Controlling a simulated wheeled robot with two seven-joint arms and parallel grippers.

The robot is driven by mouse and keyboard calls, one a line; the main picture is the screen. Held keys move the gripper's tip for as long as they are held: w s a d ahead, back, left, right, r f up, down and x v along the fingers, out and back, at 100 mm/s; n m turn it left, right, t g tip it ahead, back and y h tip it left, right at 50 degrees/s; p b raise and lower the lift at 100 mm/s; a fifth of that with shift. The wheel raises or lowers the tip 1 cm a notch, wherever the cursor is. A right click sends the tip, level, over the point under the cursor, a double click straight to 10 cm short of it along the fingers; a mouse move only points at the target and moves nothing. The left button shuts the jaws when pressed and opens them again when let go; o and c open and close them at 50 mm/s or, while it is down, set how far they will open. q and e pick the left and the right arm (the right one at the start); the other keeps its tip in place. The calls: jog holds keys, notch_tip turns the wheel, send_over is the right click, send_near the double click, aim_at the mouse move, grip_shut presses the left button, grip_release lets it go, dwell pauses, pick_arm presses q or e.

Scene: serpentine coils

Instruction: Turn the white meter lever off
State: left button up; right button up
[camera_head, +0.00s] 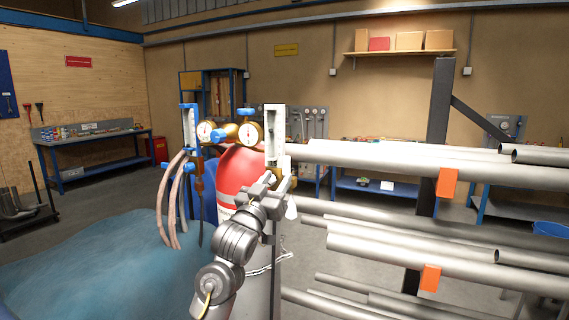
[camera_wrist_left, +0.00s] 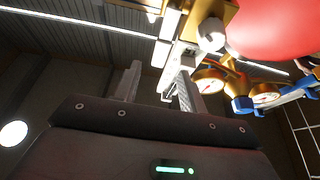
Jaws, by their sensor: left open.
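The white meter (camera_head: 275,133) stands upright at the right of the gas cylinder fittings. It also shows in the left wrist view (camera_wrist_left: 183,55), at the top centre. My left gripper (camera_head: 279,181) is just below the meter, open, and partly covers the meter's lower end. In the left wrist view its two fingers (camera_wrist_left: 160,82) are spread apart, with the right finger close to the meter. A small white part (camera_wrist_left: 168,97), possibly the lever, shows between the fingers. I cannot tell whether they touch it. My right gripper is in neither view.
A red cylinder (camera_head: 240,170) stands behind my arm. Brass gauges (camera_head: 249,133) and a blue meter (camera_head: 189,128) sit left of the white meter, with hoses (camera_head: 170,205) hanging down. A rack of steel pipes (camera_head: 400,160) fills the right side.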

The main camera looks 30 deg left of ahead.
aim_at(286, 165)
pick_arm(q)
jog(key=p+x, duration=0.1)
jog(key=x, duration=0.3)
jog(key=shift+w+r, duration=0.15)
jog(key=shift+w, duration=0.05)
jog(key=shift+w+r+p, duration=0.15)
jog(key=shift+w+p, duration=0.3)
jog(key=shift+w, duration=0.2)
jog(key=shift+c, duration=0.3)
grip_shut()
